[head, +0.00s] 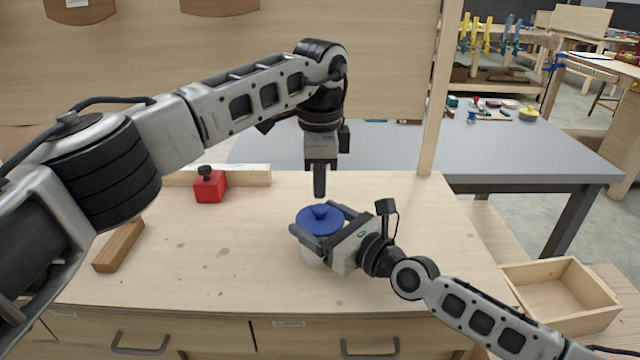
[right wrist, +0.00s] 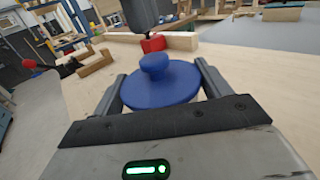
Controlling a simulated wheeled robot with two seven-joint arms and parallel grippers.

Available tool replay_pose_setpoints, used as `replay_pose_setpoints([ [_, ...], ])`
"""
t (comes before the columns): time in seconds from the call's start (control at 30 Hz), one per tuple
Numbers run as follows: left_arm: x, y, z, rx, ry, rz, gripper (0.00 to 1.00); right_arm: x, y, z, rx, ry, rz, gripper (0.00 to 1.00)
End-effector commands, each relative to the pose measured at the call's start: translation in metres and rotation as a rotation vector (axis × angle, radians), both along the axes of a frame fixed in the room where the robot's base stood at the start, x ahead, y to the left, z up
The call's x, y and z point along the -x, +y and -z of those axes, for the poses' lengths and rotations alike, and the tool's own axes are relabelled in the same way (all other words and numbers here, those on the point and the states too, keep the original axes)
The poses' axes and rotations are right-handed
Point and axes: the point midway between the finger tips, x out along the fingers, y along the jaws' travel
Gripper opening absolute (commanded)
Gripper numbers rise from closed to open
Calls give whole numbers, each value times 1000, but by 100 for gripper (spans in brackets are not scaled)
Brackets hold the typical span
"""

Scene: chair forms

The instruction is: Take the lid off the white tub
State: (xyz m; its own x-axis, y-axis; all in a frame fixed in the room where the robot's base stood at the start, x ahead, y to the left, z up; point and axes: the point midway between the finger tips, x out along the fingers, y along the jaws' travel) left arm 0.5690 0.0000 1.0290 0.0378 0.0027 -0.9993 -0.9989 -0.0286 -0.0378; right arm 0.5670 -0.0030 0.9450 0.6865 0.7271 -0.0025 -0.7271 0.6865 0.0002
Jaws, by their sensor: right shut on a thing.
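The white tub (head: 312,257) stands on the wooden workbench, with its blue round lid (head: 320,220) on top. The lid's knob also shows in the right wrist view (right wrist: 154,63). My right gripper (head: 322,222) is shut on the tub, one finger on each side, just under the lid's edge. Its palm hides much of the tub's front. My left gripper (head: 319,180) points straight down above and slightly behind the lid, apart from the knob. Its fingers line up in the head view, so their gap is hidden.
A red block with a black knob (head: 209,187) stands by a long wooden bar (head: 250,175) at the back left. A wooden block (head: 119,246) lies at the left. An open wooden box (head: 560,290) is at the right. The bench (head: 200,270) is clear at front left.

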Motion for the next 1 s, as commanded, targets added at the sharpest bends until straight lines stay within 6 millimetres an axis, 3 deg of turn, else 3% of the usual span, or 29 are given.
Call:
replay_pose_setpoints([
  [0.53, 0, 0, -2, 2, 38, 1, 1, 1, 1, 1, -1, 4, -3, 35],
  [0.6, 0, 0, -2, 2, 37, 1, 20, 1, 1, 1, 0, 3, -2, 35],
  [0.63, 0, 0, -2, 2, 37, 1, 23, 1, 1, 1, -1, 2, -2, 35],
  [1.0, 0, 0, -11, 2, 35, 0, 23, 0, 1, -1, -2, -1, -1, 35],
])
